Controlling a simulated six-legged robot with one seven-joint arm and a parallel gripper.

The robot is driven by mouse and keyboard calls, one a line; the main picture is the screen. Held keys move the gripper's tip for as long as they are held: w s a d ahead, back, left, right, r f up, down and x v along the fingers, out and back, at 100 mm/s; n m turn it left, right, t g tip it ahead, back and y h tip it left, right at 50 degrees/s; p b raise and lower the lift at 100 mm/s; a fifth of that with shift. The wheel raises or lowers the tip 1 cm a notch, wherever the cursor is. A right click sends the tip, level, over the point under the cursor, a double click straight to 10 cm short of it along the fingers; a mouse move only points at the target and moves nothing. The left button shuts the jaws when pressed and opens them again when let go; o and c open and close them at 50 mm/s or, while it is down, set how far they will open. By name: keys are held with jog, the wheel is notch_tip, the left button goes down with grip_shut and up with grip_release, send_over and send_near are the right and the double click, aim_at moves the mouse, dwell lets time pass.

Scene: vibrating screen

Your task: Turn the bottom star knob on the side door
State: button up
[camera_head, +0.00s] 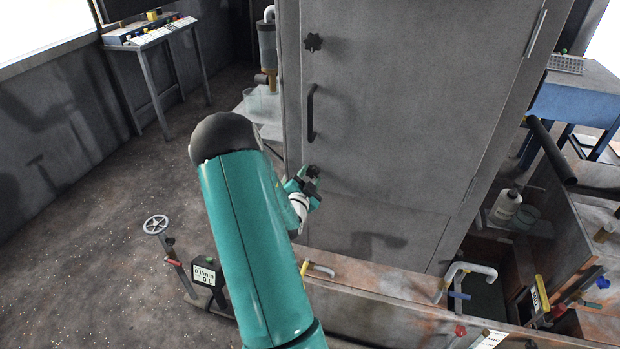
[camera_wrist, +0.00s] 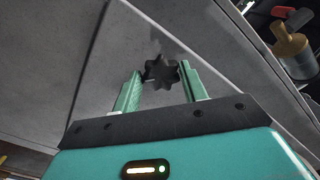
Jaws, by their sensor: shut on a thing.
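The grey side door (camera_head: 400,100) has a black star knob (camera_head: 313,42) near its top and a dark vertical handle (camera_head: 311,112) below that. The bottom star knob (camera_head: 313,171) is low on the door near its left edge, partly hidden by my gripper. My gripper (camera_head: 308,184) is at this knob. In the wrist view the black bottom star knob (camera_wrist: 161,72) sits between the two green fingers of my gripper (camera_wrist: 162,80), which are shut on it.
A red-brown ledge with a yellow-and-white pipe handle (camera_head: 318,268) runs below the door. A handwheel (camera_head: 156,224) and a small display box (camera_head: 205,278) stand at the lower left. A bottle (camera_head: 506,206) is at the right.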

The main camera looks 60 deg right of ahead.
jog(key=m, duration=0.4)
jog(key=shift+w+r+m, duration=0.1)
jog(key=shift+r+m, duration=0.05)
jog(key=shift+m, duration=0.15)
jog(key=m, duration=0.4)
jog(key=shift+m, duration=0.4)
jog(key=shift+r, duration=0.1)
jog(key=o, duration=1)
jog(key=shift+c, duration=0.2)
jog(key=shift+a, duration=0.15)
jog(key=s+a, duration=0.2)
jog(key=a, duration=1.1)
jog(key=shift+a, duration=0.15)
